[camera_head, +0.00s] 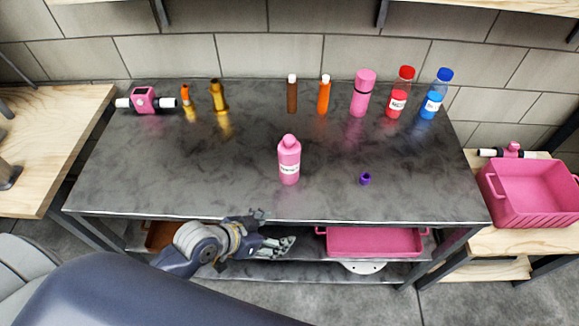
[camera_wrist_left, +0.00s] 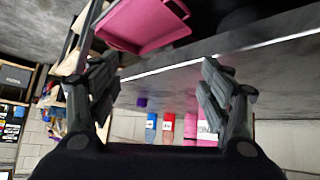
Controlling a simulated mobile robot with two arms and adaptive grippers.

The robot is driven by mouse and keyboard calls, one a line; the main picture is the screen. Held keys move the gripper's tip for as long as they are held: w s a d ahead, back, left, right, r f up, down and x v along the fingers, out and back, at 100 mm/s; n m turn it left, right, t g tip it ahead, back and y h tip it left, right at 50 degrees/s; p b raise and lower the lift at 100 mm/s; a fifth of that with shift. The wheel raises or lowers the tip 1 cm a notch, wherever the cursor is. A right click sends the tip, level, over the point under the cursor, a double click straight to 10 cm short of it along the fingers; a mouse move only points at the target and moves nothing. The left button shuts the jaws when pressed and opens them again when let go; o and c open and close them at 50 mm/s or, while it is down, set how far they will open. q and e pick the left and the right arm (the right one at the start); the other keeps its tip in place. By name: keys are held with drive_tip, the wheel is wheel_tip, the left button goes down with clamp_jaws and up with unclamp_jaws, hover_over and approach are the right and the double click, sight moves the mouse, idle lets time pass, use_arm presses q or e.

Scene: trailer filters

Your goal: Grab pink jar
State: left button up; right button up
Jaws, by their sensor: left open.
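A pink bottle-shaped jar with a white label (camera_head: 289,162) stands upright near the middle of the dark table. A pink cylinder-shaped jar (camera_head: 362,95) with a dark band stands in the back row. My left gripper (camera_head: 277,230) is open and empty at the table's front edge, in front of and lower than the labelled jar. In the left wrist view the open fingers (camera_wrist_left: 160,88) have nothing between them held. The labelled pink jar (camera_wrist_left: 208,129) shows there upside down, partly hidden by the right-hand finger. My right gripper is not in view.
The dark table (camera_head: 200,180) has a purple cup (camera_head: 365,178) right of the labelled jar. Brown, orange, red (camera_head: 396,103) and blue (camera_head: 432,105) bottles line the back. The table's front edge lies by my gripper. A pink tray (camera_head: 375,242) is on the shelf below.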

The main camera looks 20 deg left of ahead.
sight(283, 168)
use_arm(q)
drive_tip(key=w, duration=0.1)
drive_tip(key=w+a+r+t+h, duration=0.1)
drive_tip(key=w, duration=0.1)
drive_tip(key=w+r+t, duration=0.1)
drive_tip(key=w, duration=0.1)
drive_tip(key=shift+w+a+r+m+h, duration=0.15)
drive_tip(key=shift+a+m+h, duration=0.05)
drive_tip(key=shift+m+h, duration=0.1)
drive_tip(key=w+a+r+t, duration=0.3)
drive_tip(key=w+a, duration=0.2)
drive_tip(key=x, duration=0.5)
drive_tip(key=shift+w+d+r+p, duration=0.1)
drive_tip(key=shift+w+r+p, duration=0.2)
drive_tip(key=shift+w+p, duration=0.05)
drive_tip(key=shift+p+x, duration=0.3)
drive_tip(key=shift+x, duration=2.4)
drive_tip(key=shift+w+r, duration=0.1)
drive_tip(key=shift+r, duration=0.05)
drive_tip(key=c, duration=1.2)
